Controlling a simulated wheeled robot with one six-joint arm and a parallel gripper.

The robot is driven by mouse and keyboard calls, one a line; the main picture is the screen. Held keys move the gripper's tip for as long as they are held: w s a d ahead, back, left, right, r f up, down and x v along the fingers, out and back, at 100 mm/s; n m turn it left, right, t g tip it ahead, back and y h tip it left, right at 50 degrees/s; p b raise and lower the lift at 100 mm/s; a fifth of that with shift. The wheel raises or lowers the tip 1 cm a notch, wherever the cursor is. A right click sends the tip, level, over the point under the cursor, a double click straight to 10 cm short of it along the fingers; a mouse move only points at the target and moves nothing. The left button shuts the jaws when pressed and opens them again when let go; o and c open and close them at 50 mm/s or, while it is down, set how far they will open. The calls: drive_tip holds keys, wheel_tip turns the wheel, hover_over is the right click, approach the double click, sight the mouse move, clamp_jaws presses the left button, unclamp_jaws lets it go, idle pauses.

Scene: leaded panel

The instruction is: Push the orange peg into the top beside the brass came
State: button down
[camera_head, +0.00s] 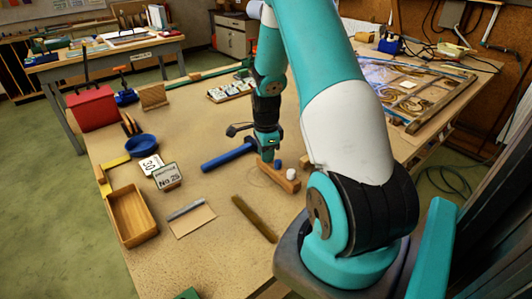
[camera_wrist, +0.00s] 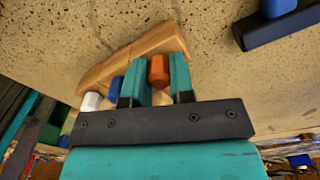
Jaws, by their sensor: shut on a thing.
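The orange peg (camera_wrist: 158,72) is upright between the two teal fingers of my gripper (camera_wrist: 156,82) in the wrist view, and the fingers are shut on it. It overlaps the wooden peg block (camera_wrist: 128,58) in that view; whether its lower end is still in the block cannot be told. In the head view my gripper (camera_head: 268,156) is at the left end of the block (camera_head: 285,179), and the orange peg is hidden. A dull brass-brown strip (camera_head: 254,218), apparently the brass came, lies flat on the tabletop (camera_head: 215,250), in front and left of the block.
A blue peg (camera_head: 277,164) and white peg (camera_head: 292,173) stand in the block. A blue-handled tool (camera_head: 228,157) lies left of my gripper. The tabletop around the strip is clear.

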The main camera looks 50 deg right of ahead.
drive_tip(key=shift+r+p, duration=0.7)
drive_tip(key=shift+r, duration=0.2)
idle(0.8)
drive_tip(key=shift+r+p, duration=1.3)
drive_tip(key=shift+r, duration=0.3)
